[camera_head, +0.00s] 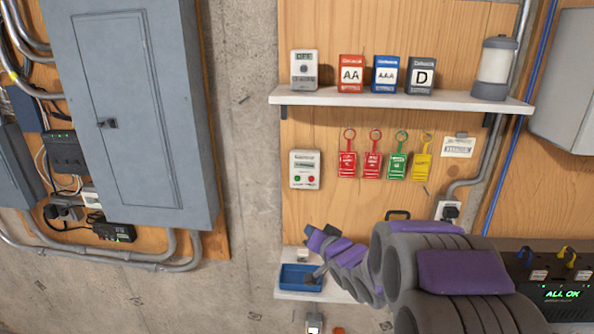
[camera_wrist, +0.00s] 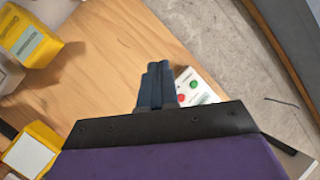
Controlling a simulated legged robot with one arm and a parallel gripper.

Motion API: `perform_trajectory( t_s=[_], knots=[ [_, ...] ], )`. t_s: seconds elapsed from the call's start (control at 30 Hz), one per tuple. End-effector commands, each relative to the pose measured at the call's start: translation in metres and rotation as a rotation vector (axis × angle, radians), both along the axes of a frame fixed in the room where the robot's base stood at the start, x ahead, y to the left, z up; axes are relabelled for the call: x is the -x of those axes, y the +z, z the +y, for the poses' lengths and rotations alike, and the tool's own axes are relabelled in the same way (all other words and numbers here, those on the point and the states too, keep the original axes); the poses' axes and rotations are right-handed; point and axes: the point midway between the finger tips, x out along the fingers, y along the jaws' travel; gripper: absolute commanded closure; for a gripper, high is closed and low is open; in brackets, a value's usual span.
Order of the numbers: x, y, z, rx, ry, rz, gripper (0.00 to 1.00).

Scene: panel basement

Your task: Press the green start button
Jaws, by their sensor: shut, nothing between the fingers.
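The green start button (camera_head: 297,179) is on the lower left of a white wall box (camera_head: 305,169), with a red button (camera_head: 311,179) to its right. My gripper (camera_wrist: 155,68) is shut and empty. I see no contact with the button.
A shelf (camera_head: 400,99) with several boxes and a lantern (camera_head: 494,68) is above. Coloured tags (camera_head: 372,165) hang right of the white box. A grey electrical cabinet (camera_head: 140,120) stands left. The wall strip between cabinet and white box is clear.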

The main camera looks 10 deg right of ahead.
Motion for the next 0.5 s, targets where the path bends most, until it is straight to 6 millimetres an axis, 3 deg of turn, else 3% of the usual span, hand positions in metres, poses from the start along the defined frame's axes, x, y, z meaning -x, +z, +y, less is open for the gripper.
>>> perform_trajectory(
  t_s=[0.2,0.5],
  knots=[
    [-0.022,0.038,0.022,-0.229,0.108,-0.16,1.0],
    [-0.024,0.071,0.039,-0.48,0.238,-0.295,1.0]
  ],
)
